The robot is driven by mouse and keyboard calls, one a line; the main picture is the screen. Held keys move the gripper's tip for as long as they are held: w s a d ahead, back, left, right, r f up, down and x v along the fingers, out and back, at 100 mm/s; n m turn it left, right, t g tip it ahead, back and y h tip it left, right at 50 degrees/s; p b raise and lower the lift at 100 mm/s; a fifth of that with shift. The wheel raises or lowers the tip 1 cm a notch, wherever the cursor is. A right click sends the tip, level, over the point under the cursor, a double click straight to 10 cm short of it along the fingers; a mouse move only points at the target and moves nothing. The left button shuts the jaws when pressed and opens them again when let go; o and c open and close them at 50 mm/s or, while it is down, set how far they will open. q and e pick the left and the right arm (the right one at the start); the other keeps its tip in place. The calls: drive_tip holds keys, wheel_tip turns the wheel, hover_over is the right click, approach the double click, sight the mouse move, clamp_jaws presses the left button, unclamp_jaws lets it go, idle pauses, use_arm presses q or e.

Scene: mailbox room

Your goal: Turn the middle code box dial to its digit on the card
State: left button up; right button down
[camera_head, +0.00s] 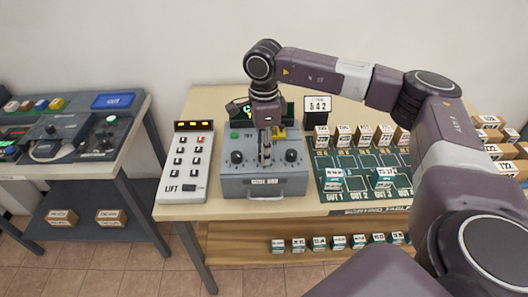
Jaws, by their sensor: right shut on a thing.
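The grey code box (265,186) stands on the wooden table, with a dark dial (237,157) at its left and another dark dial (291,156) at its right. My right gripper (266,158) points down at the middle of the box, between these two dials. It is shut on the middle dial, which it hides along with its pointer and digit. The white card (318,102) stands behind the box to the right; its small digits seem to read 542. My left gripper is not in view.
A white LIFT keypad (187,162) stands close left of the box. A green board (350,165) with several small boxes lies close on its right. A dark display (240,109) is partly hidden behind my right wrist. A separate desk (128,143) is at the left.

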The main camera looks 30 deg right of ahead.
drive_tip(key=n+b, duration=0.1)
drive_tip(key=n, duration=0.2)
drive_tip(key=shift+f+n+b, duration=0.1)
drive_tip(key=shift+n+b, duration=0.2)
drive_tip(key=shift+b, duration=0.05)
drive_tip(key=n+b, duration=0.1)
drive_tip(key=n, duration=0.2)
drive_tip(key=shift+n, duration=0.3)
drive_tip(key=n+b, duration=0.1)
drive_tip(key=n, duration=0.2)
drive_tip(key=shift+n, duration=0.3)
drive_tip(key=shift+n+b, duration=0.6)
drive_tip(key=shift+n, duration=0.9)
drive_tip(key=shift+w, duration=0.1)
drive_tip(key=c, duration=1.6)
unclamp_jaws()
wheel_tip(320, 180, up, 12)
drive_tip(key=shift+r, duration=0.15)
